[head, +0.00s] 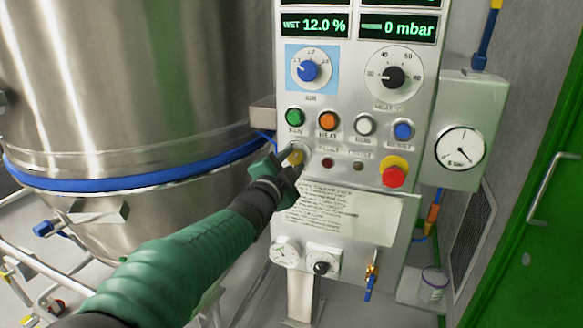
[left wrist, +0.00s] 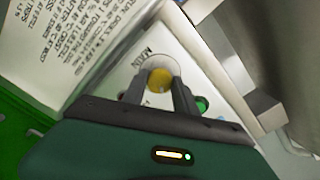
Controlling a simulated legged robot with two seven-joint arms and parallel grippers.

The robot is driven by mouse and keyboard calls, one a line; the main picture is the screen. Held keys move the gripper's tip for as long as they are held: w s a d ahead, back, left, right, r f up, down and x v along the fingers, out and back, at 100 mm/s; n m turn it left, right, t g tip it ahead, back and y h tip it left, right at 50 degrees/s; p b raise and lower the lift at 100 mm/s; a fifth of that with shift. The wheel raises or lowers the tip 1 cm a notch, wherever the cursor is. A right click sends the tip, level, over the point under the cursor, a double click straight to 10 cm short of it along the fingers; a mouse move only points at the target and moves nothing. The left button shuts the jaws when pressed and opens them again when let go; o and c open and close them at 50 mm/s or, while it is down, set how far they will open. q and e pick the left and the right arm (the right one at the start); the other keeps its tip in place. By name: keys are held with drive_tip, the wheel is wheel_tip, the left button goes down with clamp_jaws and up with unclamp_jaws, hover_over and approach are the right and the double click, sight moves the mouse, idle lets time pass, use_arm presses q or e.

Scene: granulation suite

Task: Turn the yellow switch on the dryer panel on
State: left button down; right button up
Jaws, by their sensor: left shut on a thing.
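The dryer panel (head: 345,120) is a grey metal board with dials, buttons and lit readouts. The yellow switch (head: 296,158) sits at its left edge, under the green button. In the left wrist view the yellow switch (left wrist: 160,79) shows between my fingers. My left gripper (head: 286,161) is shut on the yellow switch, with a finger on each side of it. The fingers hide part of the switch in the head view, and I cannot tell its exact angle. My right gripper is in neither view.
Green (head: 294,117), orange (head: 328,121), white (head: 364,125) and blue (head: 403,130) buttons sit just above. A red emergency knob (head: 393,177) is to the right. A steel vessel (head: 130,80) with a blue band stands close on the left.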

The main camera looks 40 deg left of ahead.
use_arm(q)
drive_tip(key=shift+f, duration=0.25)
drive_tip(key=c, duration=1.3)
unclamp_jaws()
drive_tip(key=o, duration=0.3)
drive_tip(key=shift+d+r, duration=0.1)
drive_tip(key=shift+r, duration=0.05)
drive_tip(key=shift+o, duration=0.2)
